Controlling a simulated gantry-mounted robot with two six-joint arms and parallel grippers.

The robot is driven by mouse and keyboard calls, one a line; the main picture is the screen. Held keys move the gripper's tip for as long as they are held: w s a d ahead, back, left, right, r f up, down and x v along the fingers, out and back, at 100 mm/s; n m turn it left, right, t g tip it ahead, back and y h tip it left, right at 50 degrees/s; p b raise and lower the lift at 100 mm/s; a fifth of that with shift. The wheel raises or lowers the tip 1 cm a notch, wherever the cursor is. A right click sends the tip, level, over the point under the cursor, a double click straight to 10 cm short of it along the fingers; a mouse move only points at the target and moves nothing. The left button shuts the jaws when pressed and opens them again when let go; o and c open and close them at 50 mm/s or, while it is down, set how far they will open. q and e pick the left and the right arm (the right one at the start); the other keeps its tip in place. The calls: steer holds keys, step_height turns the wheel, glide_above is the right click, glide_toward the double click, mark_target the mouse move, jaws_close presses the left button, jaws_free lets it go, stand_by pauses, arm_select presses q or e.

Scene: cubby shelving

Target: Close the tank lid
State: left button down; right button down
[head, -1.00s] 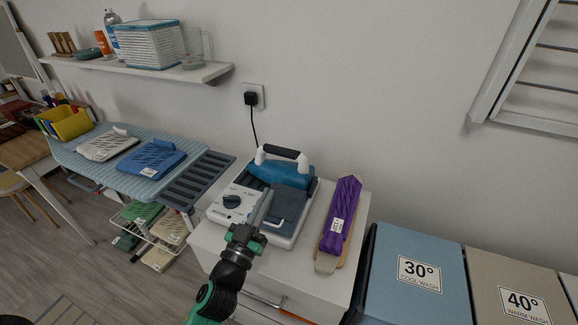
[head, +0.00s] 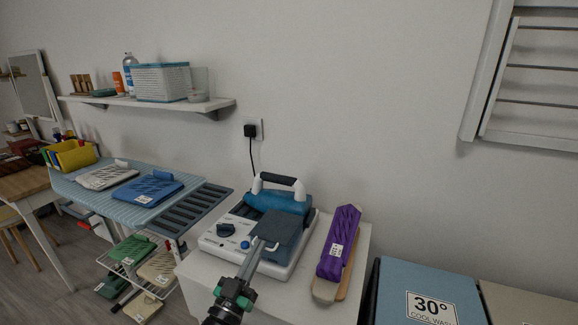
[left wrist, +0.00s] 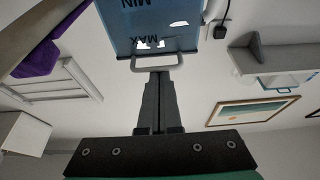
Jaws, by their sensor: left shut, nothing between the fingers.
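The steam station (head: 214,244) is a white and blue unit with a dial, standing on a white cabinet, with an iron (head: 276,200) on its back part. A dark blue-grey panel, which looks like the tank lid (head: 279,228), stands out at its front right, tilted up, with a small pale loop handle. In the left wrist view the blue tank part (left wrist: 160,25) bears MIN and MAX marks upside down, with the grey loop handle (left wrist: 156,66) at its edge. My left gripper (head: 260,244) is shut and empty, its tips at or just under the handle; contact is unclear.
A purple sleeve board (head: 338,245) lies right of the station. A blue 30° bin (head: 425,280) stands further right. A striped ironing board (head: 110,192) is at left, and a wall shelf (head: 150,103) hangs above. A power cord (head: 251,155) drops behind the station.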

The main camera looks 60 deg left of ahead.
arm_select(q)
steer(key=shift+a+f, duration=0.15)
steer(key=shift+f, duration=0.6)
step_height(320, 180, up, 4)
steer(key=d+r+p, duration=0.1)
steer(key=p, duration=0.2)
steer(key=s+d+f+b, duration=0.4)
steer(key=s+f+b, duration=0.1)
steer(key=f+b, duration=0.2)
steer(key=shift+s+f, duration=0.25)
